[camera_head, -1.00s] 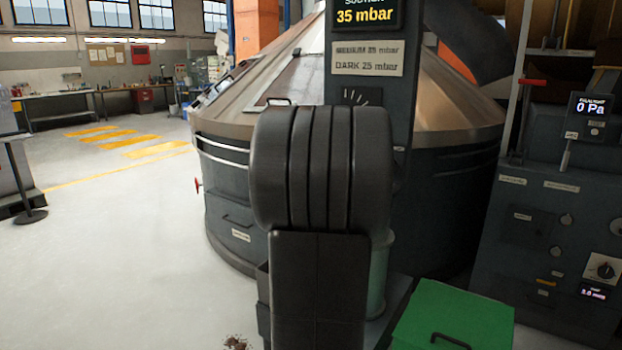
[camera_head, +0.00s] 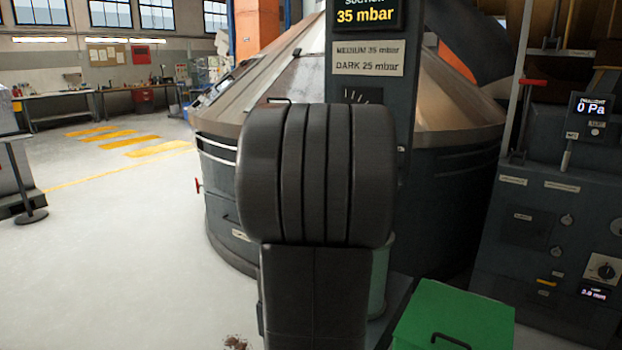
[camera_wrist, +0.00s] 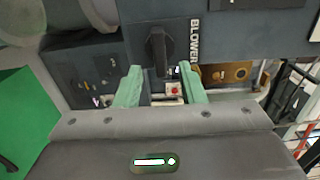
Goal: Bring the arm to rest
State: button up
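My gripper (camera_wrist: 160,70) shows in the wrist view as two green fingers that stand apart, with nothing held between them. Beyond the fingertips is a dark panel with a black knob (camera_wrist: 157,48) and the label BLOWER. The knob appears apart from the fingers, though the exact gap is hard to tell. In the head view my own dark arm fills the middle and hides my gripper and the part of the column behind it.
A dark column (camera_head: 368,75) shows "35 mbar". Behind it stands a large round vessel (camera_head: 225,165) with a conical top. A green box (camera_head: 455,315) is at lower right, beside a control cabinet (camera_head: 535,225) reading "0 Pa". Open floor (camera_head: 120,240) lies to the left.

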jog(key=v, duration=0.9)
jog(key=w+d+n+p, duration=0.4)
jog(key=w+d+n, duration=0.3)
jog(key=w, duration=0.4)
jog(key=shift+d+r+n, duration=0.2)
jog(key=shift+n, duration=0.1)
jog(key=shift+w+f, duration=0.1)
jog(key=shift+w, duration=0.05)
